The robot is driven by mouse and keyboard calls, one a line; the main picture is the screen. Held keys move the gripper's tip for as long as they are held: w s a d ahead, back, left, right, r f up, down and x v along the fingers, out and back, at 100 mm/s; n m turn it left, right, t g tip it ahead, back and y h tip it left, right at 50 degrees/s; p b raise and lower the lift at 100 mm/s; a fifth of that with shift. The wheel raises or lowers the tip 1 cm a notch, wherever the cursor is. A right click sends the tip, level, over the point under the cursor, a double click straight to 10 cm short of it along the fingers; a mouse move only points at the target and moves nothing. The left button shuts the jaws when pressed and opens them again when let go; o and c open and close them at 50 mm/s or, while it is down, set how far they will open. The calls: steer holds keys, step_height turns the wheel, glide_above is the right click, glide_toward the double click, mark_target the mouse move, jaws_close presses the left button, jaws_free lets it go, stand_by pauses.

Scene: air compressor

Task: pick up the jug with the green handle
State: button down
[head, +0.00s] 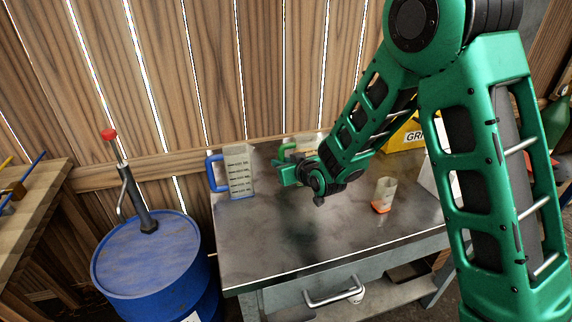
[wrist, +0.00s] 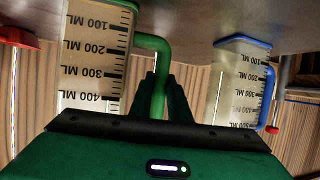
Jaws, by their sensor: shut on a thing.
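The clear jug with the green handle (head: 308,145) is at the back of the metal workbench, mostly hidden behind my arm in the head view. In the wrist view, the jug (wrist: 92,65) fills the left side, upside down in the picture, with black ML marks. Its green handle (wrist: 158,92) lies between my fingers. My gripper (head: 282,168) is shut on that handle; it also shows in the wrist view (wrist: 163,88). I cannot tell whether the jug's base touches the bench.
A jug with a blue handle (head: 238,172) stands to the left on the workbench (head: 265,248). A yellow box (head: 405,134) is behind my arm. A blue drum with a pump (head: 150,262) is left of the bench.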

mark_target(283, 150)
step_height(283, 150, up, 5)
steer(key=shift+f, duration=0.2)
steer(key=s+a+r, duration=0.1)
steer(key=s+r, duration=0.5)
steer(key=s, duration=0.5)
steer(key=shift+s+a+r, duration=0.2)
steer(key=shift+s+a, duration=0.05)
steer(key=shift+a, duration=0.1)
steer(key=c, duration=2.5)
jaws_free()
jaws_close()
